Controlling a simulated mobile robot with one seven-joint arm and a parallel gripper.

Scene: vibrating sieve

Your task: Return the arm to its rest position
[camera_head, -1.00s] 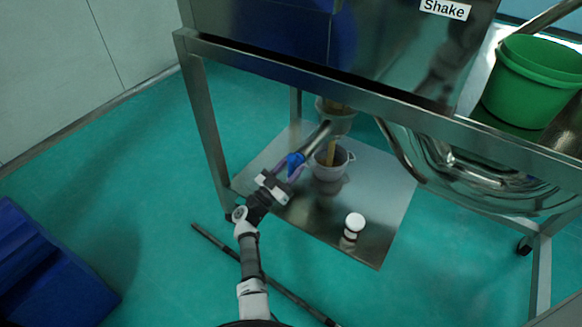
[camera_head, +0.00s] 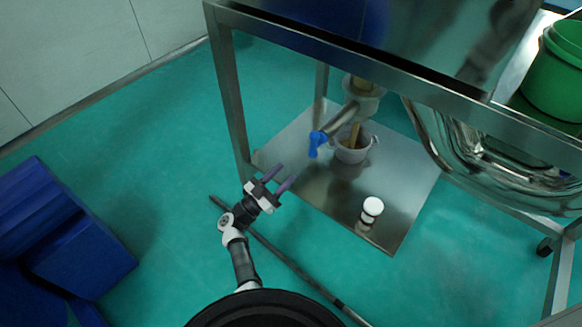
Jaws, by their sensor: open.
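My gripper (camera_head: 281,179) is open and empty, its two purple fingers pointing up and right. It is at the front left corner of the lower metal shelf (camera_head: 310,187), apart from the blue valve handle (camera_head: 316,143). My arm reaches out bent from the bottom of the picture. The blue handle hangs down from a metal outlet pipe (camera_head: 345,114). A brownish-yellow stream falls from the outlet into a grey pot (camera_head: 353,151) on the shelf.
A small white-capped jar (camera_head: 371,209) stands on the shelf. A steel frame leg (camera_head: 230,90) rises left of the gripper. A dark rod (camera_head: 290,262) lies on the floor under the arm. Blue boxes (camera_head: 75,240) are at left, with open green floor between. A green bucket (camera_head: 556,75) is at right.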

